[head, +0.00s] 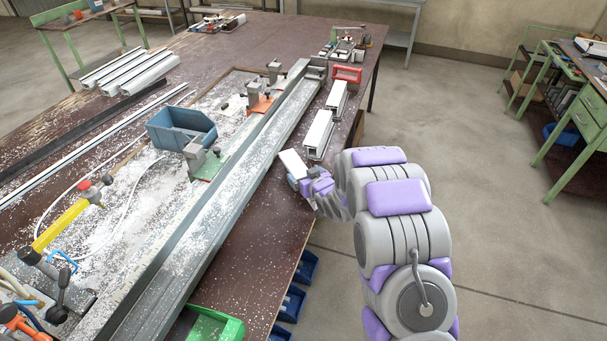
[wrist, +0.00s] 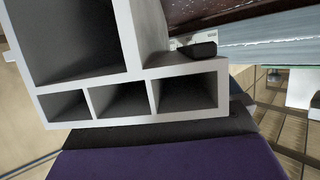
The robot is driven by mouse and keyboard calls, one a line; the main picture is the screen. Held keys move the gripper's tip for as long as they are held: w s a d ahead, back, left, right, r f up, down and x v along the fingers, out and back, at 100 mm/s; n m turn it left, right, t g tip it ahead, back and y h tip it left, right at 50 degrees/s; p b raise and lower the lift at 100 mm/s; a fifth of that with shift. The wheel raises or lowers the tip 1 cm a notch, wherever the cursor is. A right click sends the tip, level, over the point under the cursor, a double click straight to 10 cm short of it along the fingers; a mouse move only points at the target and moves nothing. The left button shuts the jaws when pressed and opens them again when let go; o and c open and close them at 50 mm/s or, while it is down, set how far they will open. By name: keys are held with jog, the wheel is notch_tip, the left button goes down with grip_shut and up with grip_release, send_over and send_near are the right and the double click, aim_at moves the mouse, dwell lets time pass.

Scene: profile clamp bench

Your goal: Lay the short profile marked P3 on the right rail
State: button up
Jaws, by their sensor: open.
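A short white profile (head: 292,163) sits at the tip of my arm, near the bench's right edge. In the wrist view its hollow, chambered end (wrist: 135,105) fills much of the picture, close to a dark pad and purple part of my gripper (wrist: 150,145). My gripper (head: 306,184) is open at this profile; whether both fingers straddle it is hidden. Two more short white profiles, one nearer (head: 318,133) and one farther (head: 337,98), lie on the bench beyond. No P3 mark is readable. The long grey right rail (head: 235,160) runs diagonally, left of my gripper, dusted with white chips.
Clamps (head: 203,158) and a blue-grey bin (head: 181,128) stand left of the rail. A red bin (head: 347,74) is farther back, and a green bin (head: 214,325) is in front. A strip of brown bench top (head: 268,220) right of the rail is clear except for chips.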

jog(key=p+v, duration=0.2)
jog(key=v, duration=0.8)
jog(key=shift+s, duration=0.35)
